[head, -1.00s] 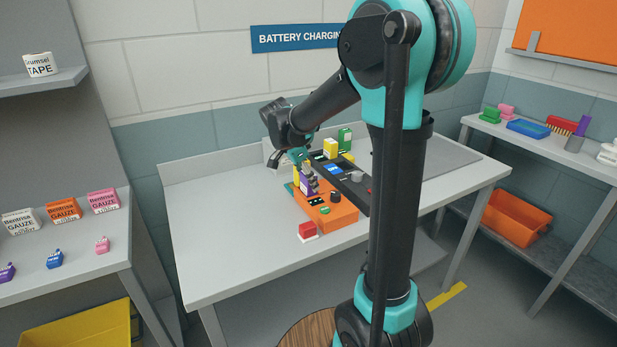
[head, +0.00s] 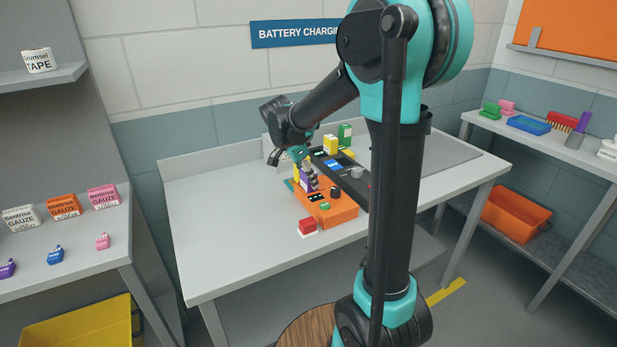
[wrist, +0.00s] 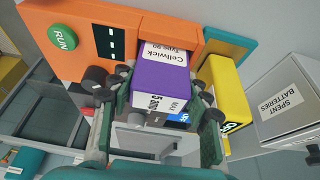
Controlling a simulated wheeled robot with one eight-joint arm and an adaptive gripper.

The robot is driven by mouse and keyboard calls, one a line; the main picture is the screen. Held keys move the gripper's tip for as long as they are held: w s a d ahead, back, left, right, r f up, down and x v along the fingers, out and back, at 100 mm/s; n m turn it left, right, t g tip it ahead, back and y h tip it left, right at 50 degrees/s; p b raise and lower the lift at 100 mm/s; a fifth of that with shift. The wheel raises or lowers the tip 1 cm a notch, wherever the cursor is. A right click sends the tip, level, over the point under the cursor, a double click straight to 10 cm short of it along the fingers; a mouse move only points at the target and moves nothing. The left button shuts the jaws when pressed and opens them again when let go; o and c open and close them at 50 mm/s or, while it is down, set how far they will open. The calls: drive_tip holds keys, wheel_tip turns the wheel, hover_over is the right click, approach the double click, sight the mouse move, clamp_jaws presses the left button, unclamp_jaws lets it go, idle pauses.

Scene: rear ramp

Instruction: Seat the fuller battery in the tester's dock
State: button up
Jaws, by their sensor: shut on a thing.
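The orange tester (head: 340,214) stands on the bench, with a green RUN button (wrist: 62,38) and a small dark display (wrist: 111,43) in the wrist view. My gripper (wrist: 163,104) is shut on a purple battery (wrist: 158,86) with a white label, its fingers on either side. The battery's far end is at the tester's orange body; I cannot tell if it is fully down in the dock. A yellow battery (wrist: 228,92) stands beside it at a teal piece (wrist: 232,42). In the head view my gripper (head: 305,166) partly hides the purple battery (head: 306,182).
A dark panel (head: 352,182) with small screens lies behind the tester, with a yellow block (head: 330,144) and a green block (head: 345,136) beyond. A red block (head: 307,226) lies in front. A grey SPENT BATTERIES box (wrist: 282,105) is close at right. The bench's left part is clear.

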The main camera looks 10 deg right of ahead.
drive_tip(key=o, duration=1.6)
drive_tip(key=shift+c, duration=0.2)
